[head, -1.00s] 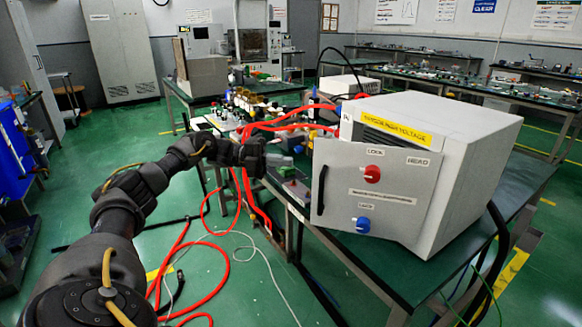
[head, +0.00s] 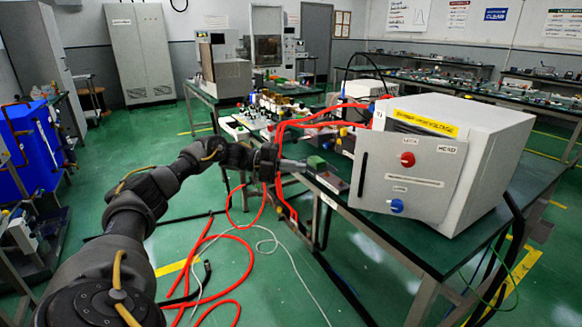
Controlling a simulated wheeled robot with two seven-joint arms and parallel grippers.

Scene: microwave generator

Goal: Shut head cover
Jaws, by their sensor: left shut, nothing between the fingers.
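The head cover (head: 425,170) is a flat grey panel on the front of the grey generator box (head: 490,150) in the head view. It carries a red knob (head: 407,159), a blue knob (head: 396,205) and a dark upright handle (head: 362,174) near its left edge. Its left edge stands out past the box front, so it looks ajar, apparently hinged on the right. My left gripper (head: 303,164) is shut and empty, left of the handle and apart from it. My right gripper is not in view.
The box stands on a dark green table (head: 400,245). Red cables (head: 283,145) run behind my left gripper and down to the floor. Open green floor is at the left.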

